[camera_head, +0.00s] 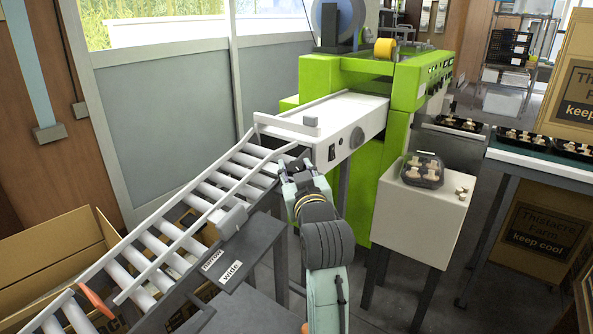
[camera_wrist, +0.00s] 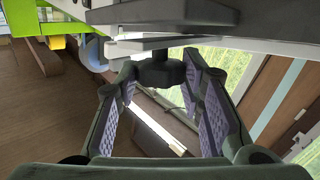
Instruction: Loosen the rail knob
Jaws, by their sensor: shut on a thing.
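My gripper (camera_head: 291,166) is at the infeed end of the green and white wrapping machine, beside the upper end of the roller conveyor. In the wrist view my gripper (camera_wrist: 159,66) has its two padded fingers on either side of a dark round knob (camera_wrist: 160,73), shut on it. The knob sits under a grey and white part of the machine. In the head view my gripper and arm hide this knob. A guide rail (camera_head: 185,243) runs along the roller conveyor. A grey block sits beside a dark plate with labels reading "narrow" and "wide" (camera_head: 232,271).
The green machine (camera_head: 345,75) and its white bed (camera_head: 340,115) stand just beyond my gripper. A white stand (camera_head: 420,215) at the right holds a tray of mushrooms (camera_head: 422,172). Open cardboard boxes (camera_head: 50,250) lie left of the conveyor. More trays lie on the belt at right.

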